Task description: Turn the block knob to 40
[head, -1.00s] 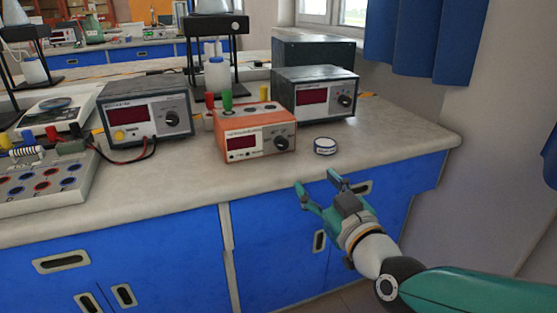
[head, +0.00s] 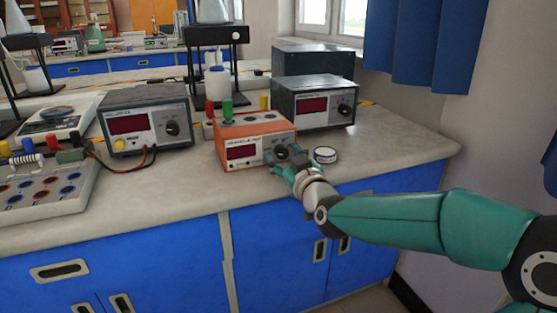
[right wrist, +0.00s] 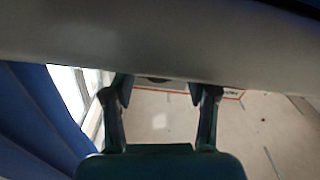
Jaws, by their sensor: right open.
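The orange block unit (head: 256,129) stands on the counter with its dark knob (head: 281,153) at the right of its front face. My right gripper (head: 283,157) is open in front of this face, its fingertips close to either side of the knob. Whether they touch it cannot be told. The right wrist view shows the two fingers apart (right wrist: 160,98), with a dark shape partly visible between the tips. A wide grey band covers the top of that view. The unit's red display (head: 241,152) is too small to read. My left gripper is out of view.
Dark instruments with red displays stand left (head: 147,120) and behind right (head: 313,103). Coloured stoppers (head: 227,108) rise behind the block unit. The counter's right end is clear.

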